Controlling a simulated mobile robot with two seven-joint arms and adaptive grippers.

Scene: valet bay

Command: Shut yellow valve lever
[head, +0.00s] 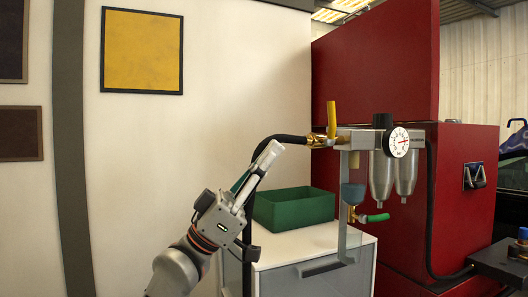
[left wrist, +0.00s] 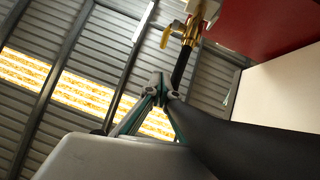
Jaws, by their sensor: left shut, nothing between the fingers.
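The yellow valve lever (head: 331,119) stands upright on a brass valve (head: 318,141) at the left end of the air unit. In the left wrist view the yellow lever (left wrist: 166,37) shows beyond the fingertips, beside the brass fitting (left wrist: 188,32). My left gripper (head: 272,152) is shut and empty, tilted up to the right. Its tips are left of the lever and a little below it, apart from it. The left wrist view also shows the shut fingers (left wrist: 160,88). My right gripper is in neither view.
A black hose (head: 285,138) runs from the brass valve down behind my left gripper. A green bin (head: 293,208) stands on a white cabinet (head: 317,247). The gauge (head: 399,142), metal bowls and a green-handled valve (head: 377,218) lie right of the lever. A red cabinet stands behind.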

